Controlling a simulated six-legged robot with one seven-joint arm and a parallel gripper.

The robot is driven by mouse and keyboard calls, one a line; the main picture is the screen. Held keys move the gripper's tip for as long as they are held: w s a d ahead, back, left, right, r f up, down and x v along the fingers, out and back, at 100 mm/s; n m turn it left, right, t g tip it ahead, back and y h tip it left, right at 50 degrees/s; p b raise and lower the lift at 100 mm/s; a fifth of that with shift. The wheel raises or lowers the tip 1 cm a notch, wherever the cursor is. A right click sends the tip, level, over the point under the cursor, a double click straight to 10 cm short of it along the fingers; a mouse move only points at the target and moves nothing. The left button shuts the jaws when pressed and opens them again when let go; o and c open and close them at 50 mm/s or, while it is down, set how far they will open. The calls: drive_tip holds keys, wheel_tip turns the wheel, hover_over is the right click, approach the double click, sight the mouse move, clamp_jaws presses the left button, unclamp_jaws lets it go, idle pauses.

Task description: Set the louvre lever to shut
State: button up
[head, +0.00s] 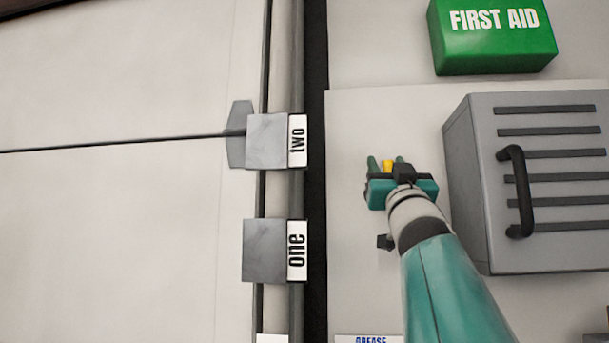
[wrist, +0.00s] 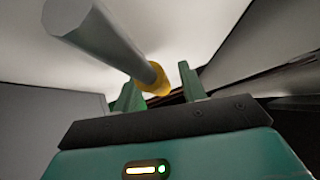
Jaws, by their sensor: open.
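A lever-like grey rod (wrist: 108,40) with a yellow part (wrist: 155,80) at its far end shows in the wrist view. The rod runs from the upper left down to the yellow part. My gripper (wrist: 159,92) is open, with one green finger on each side of the yellow part in the picture. I cannot tell whether either finger touches it. In the head view my gripper (head: 386,164) is at the pale wall panel, with the yellow part (head: 388,167) showing between its fingers. My gripper and arm hide much of the area. No lever markings are readable.
A grey slatted box (head: 484,250) with a dark handle (head: 517,190) stands out from the wall right of my gripper. A green first aid box (head: 492,38) is above. Blocks labelled "two" (head: 268,140) and "one" (head: 265,251) are left. Bare panel lies directly left of my gripper.

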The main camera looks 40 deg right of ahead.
drive_tip(key=shift+s+a, duration=0.1)
clamp_jaws()
drive_tip(key=w+a+n+t+y, duration=0.1)
drive_tip(key=n+y, duration=0.2)
drive_tip(key=w+a+n+t+y, duration=0.1)
drive_tip(key=n+y, duration=0.2)
drive_tip(key=n, duration=0.1)
drive_tip(key=w+a+f+n+y, duration=0.1)
drive_tip(key=n+y, duration=0.2)
drive_tip(key=shift+w+a+n+t, duration=0.1)
drive_tip(key=shift+w+n+t, duration=0.2)
drive_tip(key=shift+w+t, duration=0.1)
drive_tip(key=n+y, duration=0.1)
drive_tip(key=w+a+f+n+y, duration=0.1)
drive_tip(key=n, duration=0.1)
drive_tip(key=w+f+n+g+y, duration=0.1)
drive_tip(key=y, duration=0.1)
drive_tip(key=shift+a+n, duration=0.35)
drive_tip(key=shift+n, duration=0.05)
drive_tip(key=f+n+g+y, duration=0.1)
drive_tip(key=w+a+f+n, duration=0.1)
drive_tip(key=shift+w+n+g+y, duration=0.1)
drive_tip(key=shift+n+g+y, duration=0.3)
drive_tip(key=shift+w+a+f+n+g, duration=0.1)
drive_tip(key=shift+w+f+n+g, duration=0.1)
drive_tip(key=shift+f+n+g, duration=0.15)
drive_tip(key=shift+f, duration=0.1)
